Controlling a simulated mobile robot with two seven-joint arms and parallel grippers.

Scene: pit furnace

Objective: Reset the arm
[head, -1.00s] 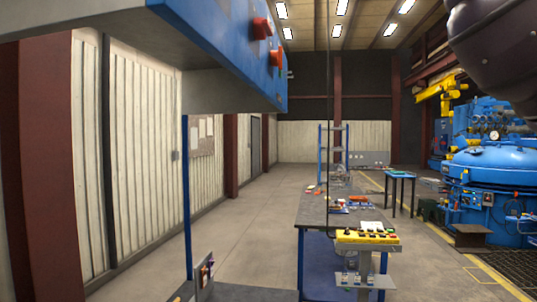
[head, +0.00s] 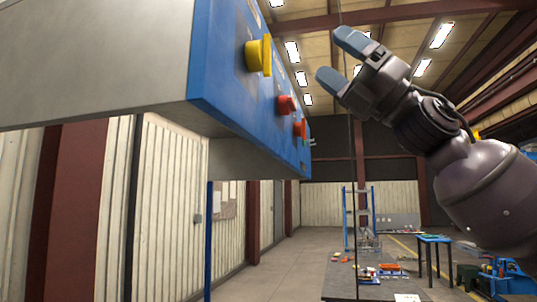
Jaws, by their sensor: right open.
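My right arm comes in from the right side of the head view. Its gripper (head: 340,60) is raised high, with its two blue-grey fingertips spread apart and nothing between them. It points up and to the left, toward a blue control panel (head: 235,75) with a yellow knob (head: 258,55) and red knobs, one of them here (head: 286,105). Clear space shows in the picture between the fingertips and the panel. My left gripper is out of view.
A large grey box body (head: 90,60) fills the upper left beside the panel. A thin dark cable (head: 354,180) hangs behind the gripper. A workbench (head: 340,280) with small items, a blue table (head: 433,239) and a blue shelf rack stand beyond. Floor is free at centre.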

